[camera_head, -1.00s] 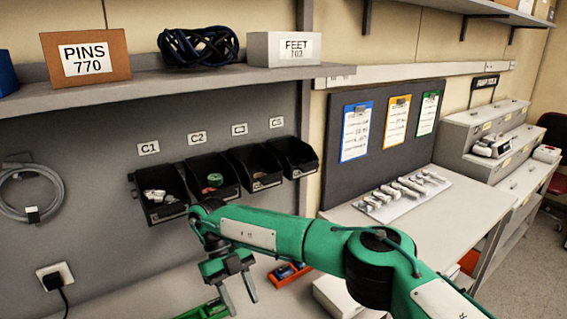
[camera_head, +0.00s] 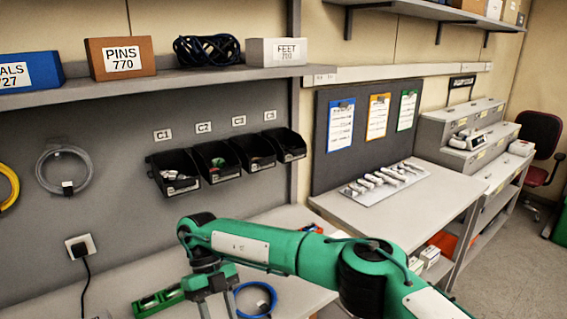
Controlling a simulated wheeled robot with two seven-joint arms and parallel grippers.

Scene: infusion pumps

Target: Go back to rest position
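My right arm, green with black joints, reaches in from the lower right across the bench. Its gripper (camera_head: 216,309) hangs down at the bottom of the head view, in front of the workbench top. Its two grey fingers are apart, with nothing visible between them; their tips are cut off or close to the lower edge. A coiled blue cable (camera_head: 256,299) lies just right of the gripper, and a green tray (camera_head: 160,301) lies just left of it. My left gripper is not in view.
Black bins (camera_head: 176,173) hang on the grey wall panel under a shelf (camera_head: 180,80) with boxes. A side table (camera_head: 425,200) holds a white board (camera_head: 386,180) of small parts. Drawer units (camera_head: 455,140) and a chair (camera_head: 535,140) stand right.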

